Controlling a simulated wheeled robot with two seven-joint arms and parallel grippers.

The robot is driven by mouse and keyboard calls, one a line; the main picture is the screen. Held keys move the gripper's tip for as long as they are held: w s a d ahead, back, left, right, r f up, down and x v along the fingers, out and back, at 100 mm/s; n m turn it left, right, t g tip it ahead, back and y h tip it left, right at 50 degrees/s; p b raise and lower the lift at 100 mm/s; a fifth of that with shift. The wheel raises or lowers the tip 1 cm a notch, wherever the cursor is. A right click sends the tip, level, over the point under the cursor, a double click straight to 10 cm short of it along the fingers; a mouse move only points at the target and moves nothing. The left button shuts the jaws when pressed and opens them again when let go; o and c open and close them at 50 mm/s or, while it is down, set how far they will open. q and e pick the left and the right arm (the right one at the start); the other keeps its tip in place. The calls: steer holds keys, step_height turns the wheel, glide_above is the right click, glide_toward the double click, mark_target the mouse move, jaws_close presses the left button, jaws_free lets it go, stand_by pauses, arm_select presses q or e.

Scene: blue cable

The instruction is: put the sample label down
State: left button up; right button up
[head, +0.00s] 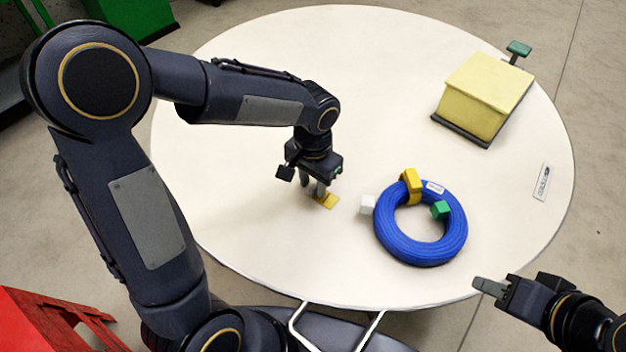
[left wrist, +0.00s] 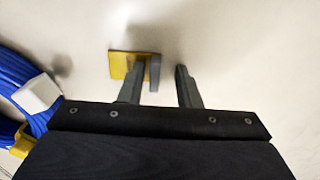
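A small flat yellow tag, which I take to be the sample label (head: 329,201), is at the tabletop, left of the blue cable coil. In the left wrist view the yellow tag (left wrist: 121,64) has a grey upright tab at its right edge. My left gripper (head: 314,190) is low over the table at the tag. In the left wrist view its fingers (left wrist: 159,85) are spread apart, with the tab between them and not visibly clamped. My right gripper (head: 490,287) is off the table's front right edge, away from the tag; its finger gap cannot be made out.
The blue cable coil (head: 421,252) carries a yellow clip (head: 411,186), a green clip (head: 440,210) and a white block (head: 367,204). A yellow box (head: 485,97) stands at the back right. A white printed strip (head: 541,182) lies near the right edge. The round table's (head: 240,215) left side is clear.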

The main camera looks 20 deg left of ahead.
arm_select(q)
step_height(320, 180, up, 12)
steer(key=p, duration=0.2)
steer(key=shift+r, duration=0.2)
steer(key=s+a+n+t+h, duration=0.2)
steer(key=s+a+n, duration=0.1)
steer(key=s, duration=0.5)
steer(key=s+a+f+n+t+h, duration=0.1)
steer(key=s+a+n+t, duration=0.1)
steer(key=s, duration=0.7)
steer(key=shift+a+n+t+h, duration=0.4)
steer(key=shift+a+t, duration=0.4)
steer(key=shift+a, duration=0.2)
